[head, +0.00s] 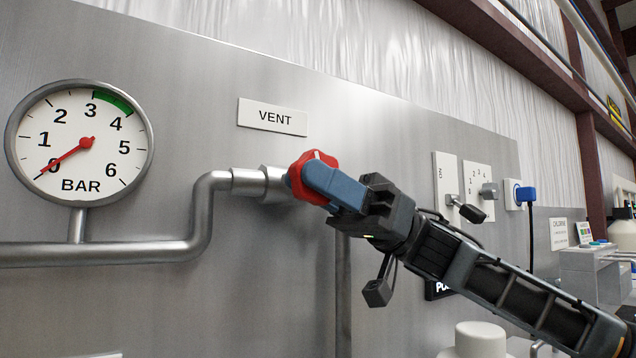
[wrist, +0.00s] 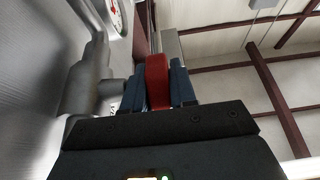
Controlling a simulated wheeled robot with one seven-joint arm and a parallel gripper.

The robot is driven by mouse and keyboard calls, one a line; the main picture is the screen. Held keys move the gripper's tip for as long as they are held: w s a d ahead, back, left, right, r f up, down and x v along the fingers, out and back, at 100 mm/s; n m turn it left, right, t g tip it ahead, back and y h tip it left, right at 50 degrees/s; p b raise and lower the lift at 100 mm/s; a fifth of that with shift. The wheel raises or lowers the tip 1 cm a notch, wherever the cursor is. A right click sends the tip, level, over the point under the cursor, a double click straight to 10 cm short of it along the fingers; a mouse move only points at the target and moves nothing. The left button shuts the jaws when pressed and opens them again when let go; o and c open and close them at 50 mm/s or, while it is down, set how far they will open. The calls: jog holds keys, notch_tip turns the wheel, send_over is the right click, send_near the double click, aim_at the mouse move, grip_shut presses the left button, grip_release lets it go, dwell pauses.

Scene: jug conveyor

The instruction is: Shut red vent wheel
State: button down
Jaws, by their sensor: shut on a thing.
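The red vent wheel (head: 299,178) sits on the end of a metal pipe valve, just below the VENT label (head: 272,116). My gripper (head: 325,181) reaches in from the right with its blue fingers over the wheel and is shut on it. The fingers hide part of the wheel's right side. In the wrist view the red wheel (wrist: 157,82) shows edge-on between the two blue fingers of my gripper (wrist: 158,90). The pressure gauge (head: 80,143) at left has its red needle at about 0 BAR.
A metal pipe (head: 110,252) runs from the valve down and left along the grey panel (head: 215,75). Right of my gripper are switches with a black lever (head: 468,209) and a blue plug (head: 526,194). A white round cap (head: 480,338) stands low, below my arm.

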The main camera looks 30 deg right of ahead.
jog(key=c, duration=1.3)
grip_release()
jog(key=shift+d, duration=0.1)
jog(key=shift+b+v, duration=0.6)
jog(key=shift+v, duration=3.25)
jog(key=shift+f, duration=0.1)
